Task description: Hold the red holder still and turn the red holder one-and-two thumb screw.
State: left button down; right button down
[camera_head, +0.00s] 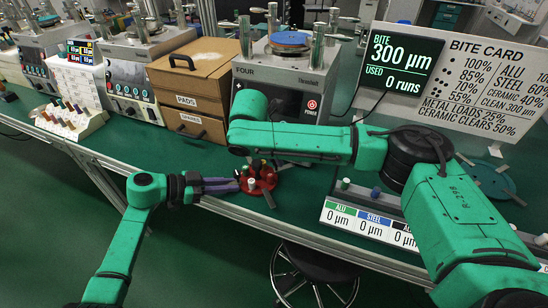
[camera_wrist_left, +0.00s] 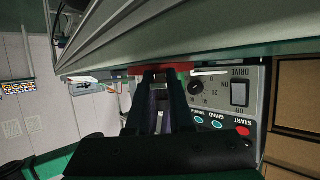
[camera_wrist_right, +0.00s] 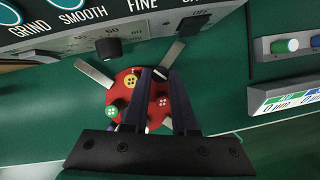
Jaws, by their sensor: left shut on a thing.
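The red holder (camera_head: 262,182) is a round disc on the green bench, with several coloured knobs and metal bars spreading from it. My left gripper (camera_head: 236,186) reaches in from the left and is shut on the holder's near-left edge; the red edge (camera_wrist_left: 160,68) shows at its fingertips in the left wrist view. My right gripper (camera_wrist_right: 160,74) is above the holder (camera_wrist_right: 122,94), with its fingers apart around a dark, pale-topped knob. A yellow knob (camera_wrist_right: 131,81) and a green knob (camera_wrist_right: 111,112) sit left of the fingers. Which knob is the one-and-two screw cannot be read.
A grey machine marked FOUR (camera_head: 265,88) stands behind the holder. A wooden drawer box (camera_head: 190,85) is to its left. A labelled tray (camera_head: 350,217) with small cylinders lies to the right, before the bite card (camera_head: 470,85). A stool (camera_head: 315,270) is below the bench edge.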

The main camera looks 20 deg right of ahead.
dwell(0.4)
jog(key=m, duration=0.2)
jog(key=m+g, duration=0.1)
jog(key=m, duration=0.1)
jog(key=m+g+h, duration=0.1)
jog(key=m, duration=0.1)
jog(key=shift+w+a, duration=0.2)
jog(key=shift+w, duration=0.1)
jog(key=m, duration=0.1)
jog(key=m+g, duration=0.1)
jog(key=m, duration=0.1)
jog(key=m+g, duration=0.1)
jog(key=m, duration=0.1)
jog(key=shift+w, duration=0.25)
jog(key=shift+s+f+m+g, duration=0.15)
jog(key=shift+m+g, duration=0.35)
jog(key=shift+m, duration=0.7)
jog(key=shift+y, duration=0.3)
jog(key=c, duration=0.7)
grip_release()
jog(key=shift+w+d+r, duration=0.1)
jog(key=shift+w+r, duration=0.1)
